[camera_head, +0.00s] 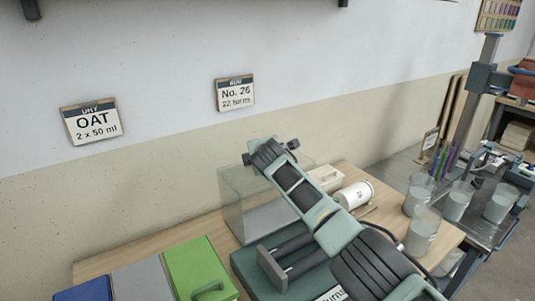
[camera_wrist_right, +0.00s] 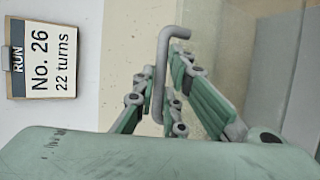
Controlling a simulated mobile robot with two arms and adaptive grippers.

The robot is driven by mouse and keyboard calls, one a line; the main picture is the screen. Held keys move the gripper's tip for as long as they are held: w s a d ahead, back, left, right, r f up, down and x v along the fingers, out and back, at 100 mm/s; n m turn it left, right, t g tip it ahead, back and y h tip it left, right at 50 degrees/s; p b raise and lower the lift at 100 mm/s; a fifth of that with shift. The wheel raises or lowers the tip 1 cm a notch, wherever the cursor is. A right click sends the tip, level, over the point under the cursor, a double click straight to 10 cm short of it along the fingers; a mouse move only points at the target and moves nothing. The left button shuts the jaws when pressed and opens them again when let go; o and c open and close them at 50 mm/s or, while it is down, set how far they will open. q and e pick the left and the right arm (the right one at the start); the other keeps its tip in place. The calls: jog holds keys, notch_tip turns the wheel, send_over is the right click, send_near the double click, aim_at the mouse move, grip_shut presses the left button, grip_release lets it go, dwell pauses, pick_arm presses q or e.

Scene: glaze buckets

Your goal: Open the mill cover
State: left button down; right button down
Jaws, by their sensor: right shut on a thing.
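The mill has a dark green base (camera_head: 246,262) and dark rollers at the front of the table. A clear box-shaped cover (camera_head: 236,192) stands behind the rollers; it also shows, pale, at the right of the right wrist view (camera_wrist_right: 302,110). My right arm reaches in from the lower right over the mill, hiding part of it. My right gripper (camera_head: 270,151) is at the cover's upper edge. In the right wrist view its fingers (camera_wrist_right: 163,98) are shut on a bent grey handle (camera_wrist_right: 163,50). Whether the cover has lifted is hard to tell. My left gripper is not in view.
Blue (camera_head: 82,291), grey (camera_head: 141,281) and green (camera_head: 199,266) blocks or lids lie at front left. A white cylinder (camera_head: 355,195) and pale tray (camera_head: 326,178) stand behind my arm. Several glaze buckets (camera_head: 422,232) stand at right. Wall cards read OAT (camera_head: 91,121) and No. 26 (camera_head: 235,93).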

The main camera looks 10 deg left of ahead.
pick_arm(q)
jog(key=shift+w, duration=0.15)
pick_arm(e)
jog(key=shift+w+a+r, duration=0.2)
jog(key=shift+a+r, duration=0.05)
jog(key=shift+r, duration=0.3)
jog(key=shift+w+a+r, duration=0.15)
jog(key=shift+a+r, duration=0.05)
jog(key=shift+r, duration=0.35)
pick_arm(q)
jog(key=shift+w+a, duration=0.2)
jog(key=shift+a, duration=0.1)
pick_arm(e)
jog(key=c, duration=2.1)
grip_release()
jog(key=shift+w+a+f, duration=0.1)
jog(key=shift+w+a, duration=0.05)
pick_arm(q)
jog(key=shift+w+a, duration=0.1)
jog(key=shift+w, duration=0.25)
pick_arm(e)
jog(key=shift+o, duration=1.4)
jog(key=shift+w+a+f, duration=0.3)
jog(key=shift+f, duration=0.05)
